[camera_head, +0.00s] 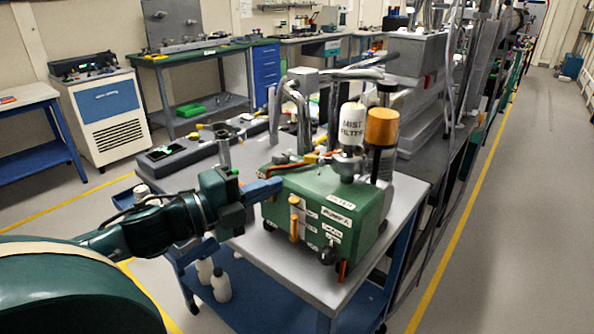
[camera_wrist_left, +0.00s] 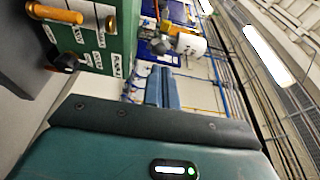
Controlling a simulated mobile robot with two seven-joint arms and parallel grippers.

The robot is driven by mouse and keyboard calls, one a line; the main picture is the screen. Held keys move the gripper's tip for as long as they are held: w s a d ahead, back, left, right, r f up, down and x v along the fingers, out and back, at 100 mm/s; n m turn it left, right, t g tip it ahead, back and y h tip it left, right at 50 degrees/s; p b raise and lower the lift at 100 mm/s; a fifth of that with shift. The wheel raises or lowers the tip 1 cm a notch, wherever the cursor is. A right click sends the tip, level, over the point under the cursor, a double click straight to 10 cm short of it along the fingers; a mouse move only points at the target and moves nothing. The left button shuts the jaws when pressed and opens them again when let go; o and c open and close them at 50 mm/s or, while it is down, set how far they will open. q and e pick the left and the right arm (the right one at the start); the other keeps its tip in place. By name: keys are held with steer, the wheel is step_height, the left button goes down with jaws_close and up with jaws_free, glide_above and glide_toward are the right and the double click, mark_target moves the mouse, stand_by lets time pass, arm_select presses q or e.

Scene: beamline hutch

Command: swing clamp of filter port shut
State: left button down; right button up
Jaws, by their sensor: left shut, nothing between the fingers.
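A green pump box (camera_head: 342,232) labelled PUMP A stands on a grey-topped cart. The wrist view shows the shut fingers (camera_wrist_left: 163,88), the green box (camera_wrist_left: 108,42) and the white filter (camera_wrist_left: 191,44). My right gripper is out of view.
The cart top (camera_head: 285,262) has bare room in front of the pump. A yellow handle (camera_head: 294,217) and a black knob (camera_head: 327,254) stick out of the pump's front. Metal pipes (camera_head: 298,112) rise behind it. Clear floor lies to the right.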

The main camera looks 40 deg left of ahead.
mark_target(315, 160)
arm_select(q)
steer(key=b+x, duration=0.2)
steer(key=x, duration=0.3)
steer(key=shift+w, duration=0.2)
steer(key=shift+w+a+b, duration=0.2)
steer(key=shift+w, duration=0.3)
steer(key=shift+w+a+b, duration=0.15)
steer(key=shift+w+a, duration=0.1)
steer(key=shift+w, duration=0.25)
steer(key=shift+w+a, duration=0.25)
steer(key=shift+w, duration=0.5)
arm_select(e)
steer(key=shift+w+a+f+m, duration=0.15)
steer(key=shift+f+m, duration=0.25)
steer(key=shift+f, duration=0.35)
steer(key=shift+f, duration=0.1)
arm_select(q)
steer(key=shift+a+r, duration=0.1)
